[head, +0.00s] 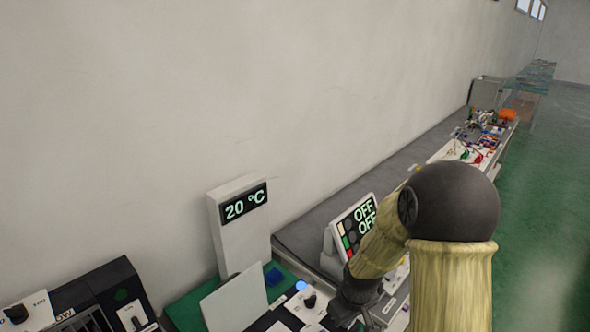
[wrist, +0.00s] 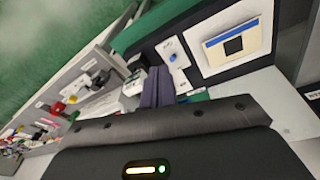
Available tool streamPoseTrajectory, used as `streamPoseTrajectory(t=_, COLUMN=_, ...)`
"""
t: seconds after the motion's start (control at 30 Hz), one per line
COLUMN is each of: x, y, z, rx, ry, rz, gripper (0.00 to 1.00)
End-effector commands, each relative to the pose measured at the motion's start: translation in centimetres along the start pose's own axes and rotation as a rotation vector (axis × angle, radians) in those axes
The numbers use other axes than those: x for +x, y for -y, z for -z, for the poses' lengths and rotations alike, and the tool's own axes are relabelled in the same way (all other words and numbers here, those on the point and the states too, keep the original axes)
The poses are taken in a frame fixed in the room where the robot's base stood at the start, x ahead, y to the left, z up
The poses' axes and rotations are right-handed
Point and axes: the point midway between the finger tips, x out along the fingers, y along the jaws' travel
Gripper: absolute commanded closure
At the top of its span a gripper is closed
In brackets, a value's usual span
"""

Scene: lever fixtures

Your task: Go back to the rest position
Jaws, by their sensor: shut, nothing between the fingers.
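My gripper (wrist: 157,72) shows in the wrist view as two dark purple fingers side by side, closed together with nothing between them. In the head view my arm comes in from the lower right and bends down at a black elbow. The dark wrist end, with the gripper (head: 340,318), hangs low over the bench near its control fixtures. The fingertips are hard to make out there. No contact with a fixture can be made out.
A white post with a "20 °C" display (head: 244,204) stands left of the arm. An "OFF" panel (head: 350,228) is close behind the arm. A white plate (head: 235,301) and a black knob (head: 309,300) lie nearby. A cluttered bench (head: 452,151) runs back right; green floor (head: 545,190) is clear.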

Motion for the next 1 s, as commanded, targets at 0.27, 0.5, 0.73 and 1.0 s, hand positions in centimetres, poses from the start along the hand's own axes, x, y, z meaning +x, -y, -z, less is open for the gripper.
streamPoseTrajectory(t=0.27, x=-7.3, y=1.4, z=-5.2, rx=0.252, ry=-0.023, rz=-0.045, gripper=1.00)
streamPoseTrajectory(t=0.5, x=-10.8, y=3.0, z=-9.2, rx=0.441, ry=-0.048, rz=-0.047, gripper=1.00)
streamPoseTrajectory(t=0.73, x=-11.2, y=3.3, z=-9.9, rx=0.474, ry=-0.049, rz=-0.044, gripper=1.00)
streamPoseTrajectory(t=1.0, x=-11.2, y=3.3, z=-9.9, rx=0.472, ry=-0.049, rz=-0.044, gripper=1.00)
